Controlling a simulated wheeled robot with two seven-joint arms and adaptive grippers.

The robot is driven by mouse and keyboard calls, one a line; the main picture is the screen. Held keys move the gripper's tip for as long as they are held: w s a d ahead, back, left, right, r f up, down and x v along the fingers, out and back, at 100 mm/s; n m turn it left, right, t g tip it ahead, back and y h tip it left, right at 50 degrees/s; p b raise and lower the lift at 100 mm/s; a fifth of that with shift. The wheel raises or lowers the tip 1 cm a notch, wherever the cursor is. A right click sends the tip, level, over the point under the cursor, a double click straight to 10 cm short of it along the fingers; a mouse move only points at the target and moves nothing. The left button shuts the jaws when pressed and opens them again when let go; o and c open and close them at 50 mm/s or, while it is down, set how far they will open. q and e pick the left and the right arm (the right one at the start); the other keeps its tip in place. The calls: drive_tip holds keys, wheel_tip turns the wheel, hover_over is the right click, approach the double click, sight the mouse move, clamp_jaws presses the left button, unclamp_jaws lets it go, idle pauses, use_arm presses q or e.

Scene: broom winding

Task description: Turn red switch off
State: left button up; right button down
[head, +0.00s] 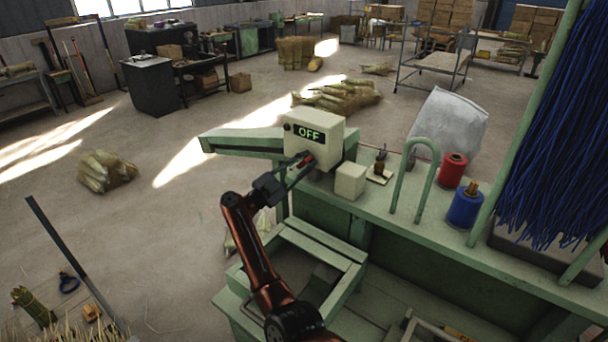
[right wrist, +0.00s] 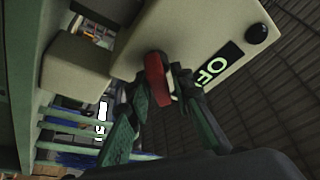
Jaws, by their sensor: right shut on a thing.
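A cream control box (head: 326,134) stands on the green bench. Its dark display (head: 309,133) reads "OFF" in green letters. The red switch (head: 306,160) sits low on the box's front face. In the right wrist view the red switch (right wrist: 157,78) is between the finger pads of my right gripper (right wrist: 160,95), and the box (right wrist: 185,40) fills the upper part. In the head view my right gripper (head: 297,166) reaches the switch from the lower left and is shut on it, partly covering it. My left gripper is not in view.
A small cream block (head: 350,181) stands close to the right of the box. A green hoop (head: 413,180), a red spool (head: 452,170) and a blue spool (head: 465,206) are farther right on the bench. Blue bristles (head: 555,110) hang at the right.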

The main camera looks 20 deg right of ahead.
drive_tip(key=m+g+b, duration=0.1)
drive_tip(key=m+b, duration=0.3)
drive_tip(key=m+g+b, duration=0.1)
drive_tip(key=m+b, duration=0.1)
drive_tip(key=shift+f+m+g+y+b, duration=0.3)
drive_tip(key=shift+f+y, duration=0.05)
drive_tip(key=shift+y, duration=0.05)
drive_tip(key=shift+m+g+y+b, duration=0.35)
drive_tip(key=shift+m+b, duration=0.55)
drive_tip(key=shift+m, duration=0.3)
drive_tip(key=shift+m+y+b, duration=0.35)
drive_tip(key=shift+m+b, duration=0.15)
drive_tip(key=shift+m, duration=0.5)
drive_tip(key=shift+s+g, duration=0.1)
drive_tip(key=shift+g, duration=0.15)
drive_tip(key=c, duration=2)
unclamp_jaws()
drive_tip(key=shift+r, duration=0.1)
drive_tip(key=shift+o, duration=0.2)
